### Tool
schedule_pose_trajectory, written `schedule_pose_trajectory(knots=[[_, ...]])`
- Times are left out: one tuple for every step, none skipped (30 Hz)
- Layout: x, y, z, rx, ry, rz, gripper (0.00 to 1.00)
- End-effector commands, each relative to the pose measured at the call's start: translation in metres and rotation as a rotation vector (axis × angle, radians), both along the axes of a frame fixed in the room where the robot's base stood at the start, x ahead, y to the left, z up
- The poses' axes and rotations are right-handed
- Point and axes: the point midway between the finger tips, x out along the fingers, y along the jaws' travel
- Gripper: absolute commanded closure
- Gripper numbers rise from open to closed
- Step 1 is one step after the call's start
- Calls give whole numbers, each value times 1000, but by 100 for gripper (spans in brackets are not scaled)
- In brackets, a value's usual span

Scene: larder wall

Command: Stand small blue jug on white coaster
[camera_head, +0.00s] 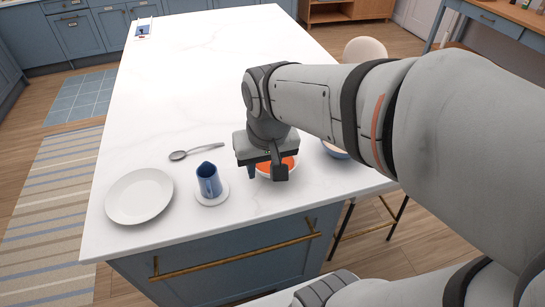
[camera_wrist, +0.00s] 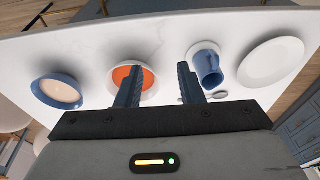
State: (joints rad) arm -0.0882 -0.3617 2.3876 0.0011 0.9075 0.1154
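The small blue jug (camera_head: 209,180) stands upright on the white coaster (camera_head: 212,201), whose rim shows around its base. In the wrist view the jug (camera_wrist: 208,68) and part of the coaster (camera_wrist: 203,46) show just beyond one finger. My gripper (camera_head: 266,172) is to the right of the jug, above an orange-filled bowl, and does not touch the jug. In the wrist view its two fingers (camera_wrist: 159,84) are spread apart with nothing between them.
A white bowl with orange contents (camera_wrist: 121,76) is by my gripper. A blue bowl (camera_wrist: 58,92) stands beyond it. A white plate (camera_head: 139,196) and a spoon (camera_head: 196,152) lie left of and behind the jug. The far worktop is mostly clear.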

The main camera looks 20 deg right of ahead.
Motion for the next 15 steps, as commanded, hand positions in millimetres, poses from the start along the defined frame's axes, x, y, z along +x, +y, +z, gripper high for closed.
schedule_pose_trajectory(knots=[[-13, -9, 3, -5, -26, -1, 66], [-19, -14, 4, -8, -36, 3, 66], [-26, -18, 4, -13, -48, 8, 66], [-31, -21, 4, -16, -56, 11, 66], [-35, -23, 4, -19, -63, 15, 66], [-39, -24, 4, -22, -69, 17, 66], [-41, -24, 4, -25, -74, 20, 66], [-43, -25, 4, -26, -76, 22, 66], [-45, -26, 3, -28, -78, 23, 66], [-45, -26, 3, -28, -79, 24, 66], [-46, -26, 3, -29, -80, 25, 66], [-46, -27, 3, -29, -80, 26, 66], [-46, -26, 3, -29, -80, 26, 66], [-46, -26, 3, -29, -79, 26, 66], [-46, -26, 3, -29, -79, 26, 66]])
